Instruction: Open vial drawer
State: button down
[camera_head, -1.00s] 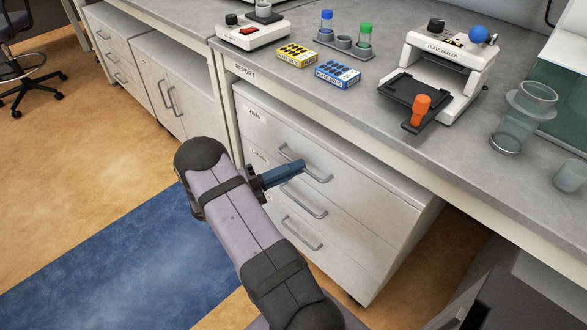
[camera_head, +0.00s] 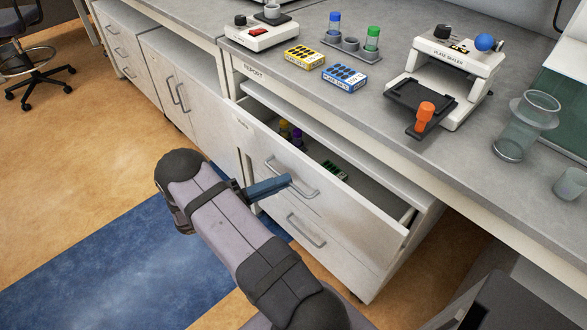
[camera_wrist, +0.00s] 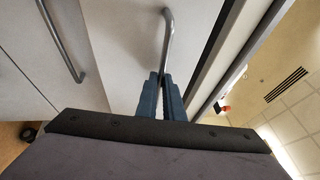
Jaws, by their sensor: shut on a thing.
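The vial drawer (camera_head: 330,202) is the top drawer of the white cabinet under the bench, and it stands pulled out. Its inside shows vials with yellow and purple caps (camera_head: 291,133) at the back left and a small green-and-white box (camera_head: 335,170). My gripper (camera_head: 286,181) is shut on the drawer's metal handle (camera_head: 312,190), near the handle's left end. In the wrist view the blue fingers (camera_wrist: 163,92) close around the end of the grey handle (camera_wrist: 167,40).
Below is another drawer with its own handle (camera_head: 306,231). On the bench above stand a plate sealer (camera_head: 450,65), yellow and blue boxes (camera_head: 344,78), a vial rack (camera_head: 352,47) and a glass vessel (camera_head: 525,125). The floor in front of the cabinet is open.

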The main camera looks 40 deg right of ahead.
jog(key=a, duration=1.4)
jog(key=shift+a+p, duration=0.3)
jog(key=shift+p, duration=0.15)
jog(key=c, duration=1.9)
grip_release()
jog(key=shift+r, duration=0.1)
